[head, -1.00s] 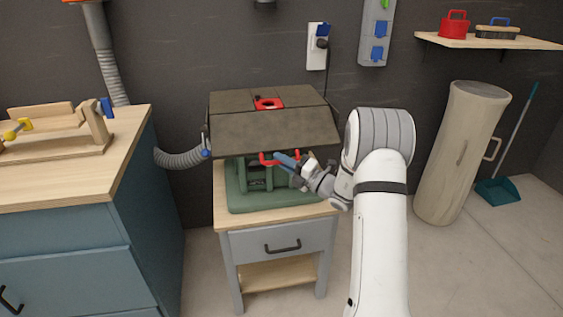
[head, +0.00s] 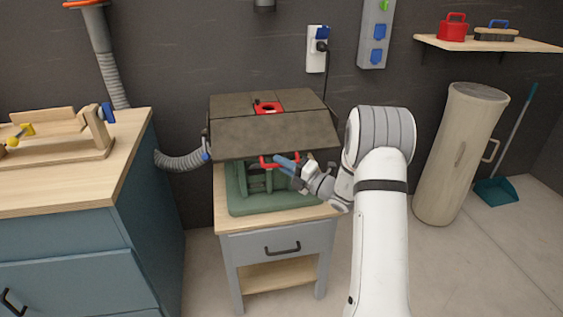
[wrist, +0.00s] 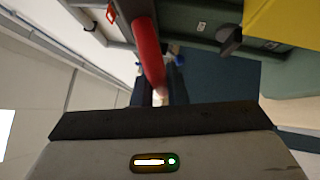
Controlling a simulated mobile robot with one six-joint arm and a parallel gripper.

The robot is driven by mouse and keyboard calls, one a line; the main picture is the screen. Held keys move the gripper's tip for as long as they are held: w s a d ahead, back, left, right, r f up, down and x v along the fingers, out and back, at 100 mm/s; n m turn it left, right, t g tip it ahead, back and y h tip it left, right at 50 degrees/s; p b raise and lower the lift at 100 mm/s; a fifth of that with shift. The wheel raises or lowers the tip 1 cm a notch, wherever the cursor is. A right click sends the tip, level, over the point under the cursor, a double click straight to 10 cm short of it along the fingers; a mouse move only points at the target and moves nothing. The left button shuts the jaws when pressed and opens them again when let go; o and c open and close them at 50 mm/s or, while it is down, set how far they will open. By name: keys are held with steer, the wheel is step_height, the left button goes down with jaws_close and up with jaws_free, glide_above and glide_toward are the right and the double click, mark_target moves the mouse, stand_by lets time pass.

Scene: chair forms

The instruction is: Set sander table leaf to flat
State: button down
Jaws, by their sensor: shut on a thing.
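The sander (head: 265,187) is a green machine with a dark table top on a small grey stand. Its front table leaf (head: 270,133) slopes down toward the front, while the rear part of the top (head: 230,104) looks level. A red handle (head: 267,164) sits at the leaf's front edge; it shows as a red bar in the wrist view (wrist: 148,50). My gripper (head: 287,162) comes in from the right, just under the leaf's edge, and is shut on the red handle.
A teal workbench (head: 70,240) with a wooden top stands at left. A grey hose (head: 182,159) joins the sander's left side. A tall beige cylinder (head: 460,155) and a teal dustpan (head: 497,191) stand at right.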

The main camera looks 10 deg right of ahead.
step_height(320, 180, up, 9)
steer(key=s+m+g+h+p, duration=0.1)
steer(key=s+m+h+p, duration=0.1)
steer(key=p, duration=1.2)
steer(key=shift+m+g, duration=0.3)
steer(key=shift+m, duration=0.2)
steer(key=c, duration=1.5)
jaws_free()
steer(key=shift+f, duration=0.1)
steer(key=shift+o, duration=0.2)
steer(key=shift+s+d, duration=0.1)
steer(key=shift+s, duration=0.05)
steer(key=v, duration=0.7)
steer(key=shift+s+d, duration=0.2)
